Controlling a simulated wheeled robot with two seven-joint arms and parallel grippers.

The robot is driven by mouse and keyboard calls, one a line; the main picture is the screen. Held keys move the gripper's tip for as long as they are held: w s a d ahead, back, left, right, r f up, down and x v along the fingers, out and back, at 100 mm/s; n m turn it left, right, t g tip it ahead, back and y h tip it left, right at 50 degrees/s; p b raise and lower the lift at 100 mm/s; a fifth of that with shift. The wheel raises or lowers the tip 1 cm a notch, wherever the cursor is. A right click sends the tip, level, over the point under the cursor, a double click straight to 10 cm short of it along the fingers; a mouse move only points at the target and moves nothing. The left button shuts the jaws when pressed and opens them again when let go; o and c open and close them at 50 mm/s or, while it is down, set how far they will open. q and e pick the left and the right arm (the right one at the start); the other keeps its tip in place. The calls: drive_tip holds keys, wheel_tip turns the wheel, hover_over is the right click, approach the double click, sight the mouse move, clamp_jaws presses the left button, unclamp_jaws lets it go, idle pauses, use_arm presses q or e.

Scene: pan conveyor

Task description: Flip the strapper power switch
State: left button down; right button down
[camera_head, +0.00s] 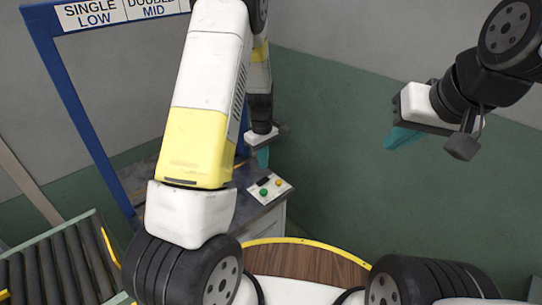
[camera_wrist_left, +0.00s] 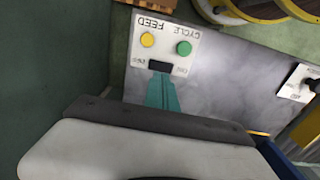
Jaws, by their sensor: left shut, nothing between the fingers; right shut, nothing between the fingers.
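A white control panel (camera_head: 270,188) sits on the grey machine top. In the left wrist view the panel (camera_wrist_left: 185,30) shows upside down, with a black rocker switch (camera_wrist_left: 160,66), a yellow button (camera_wrist_left: 148,40) marked FEED and a green button (camera_wrist_left: 184,47) marked CYCLE. The small labels beside the switch are too small to read. My left gripper (camera_head: 263,157) is shut and empty over the panel; its teal fingertips (camera_wrist_left: 161,78) appear right at the switch's edge. I cannot tell whether they touch it. My right gripper (camera_head: 403,138) is shut and empty, in the air at the right.
Another white plate (camera_wrist_left: 297,83) with a black knob is on the machine top at the right of the wrist view. A blue frame (camera_head: 75,100) with signs and a roller conveyor (camera_head: 55,265) stand at the left. Open floor lies below my right gripper.

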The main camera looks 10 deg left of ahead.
use_arm(q)
drive_tip(key=shift+r, duration=0.85)
wheel_tip(320, 180, up, 6)
hover_over(266, 179)
wheel_tip(266, 179, down, 14)
idle(0.5)
